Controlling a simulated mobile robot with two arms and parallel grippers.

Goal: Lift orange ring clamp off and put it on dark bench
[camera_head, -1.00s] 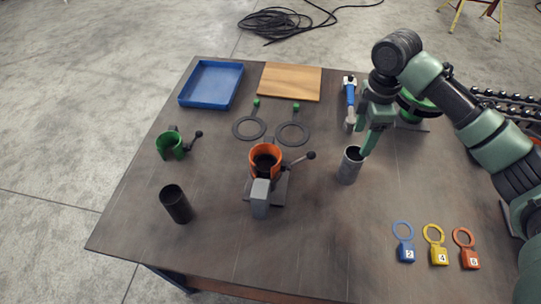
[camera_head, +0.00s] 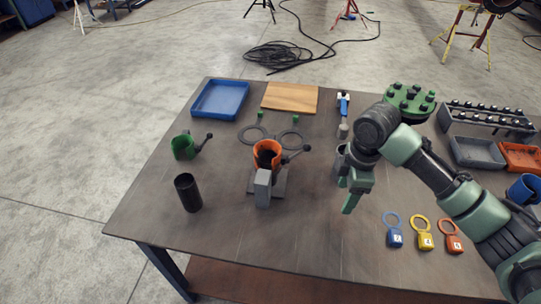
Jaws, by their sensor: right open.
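The orange ring clamp (camera_head: 267,153) sits upright on a grey stand in the middle of the dark bench (camera_head: 230,235). Its lever handle with a black knob (camera_head: 306,148) points right. A dark shape shows inside the ring. My right gripper (camera_head: 349,203) is open and empty, pointing down over the bench to the right of the clamp and apart from it. It stands in front of a grey cylinder (camera_head: 338,163), which it partly hides. My left gripper is not in view.
A green clamp (camera_head: 184,147) and a black cylinder (camera_head: 187,193) stand at left. A blue tray (camera_head: 220,99), wooden board (camera_head: 290,97) and two dark rings lie behind. Blue, yellow and red tags (camera_head: 422,238) lie right. The front left of the bench is clear.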

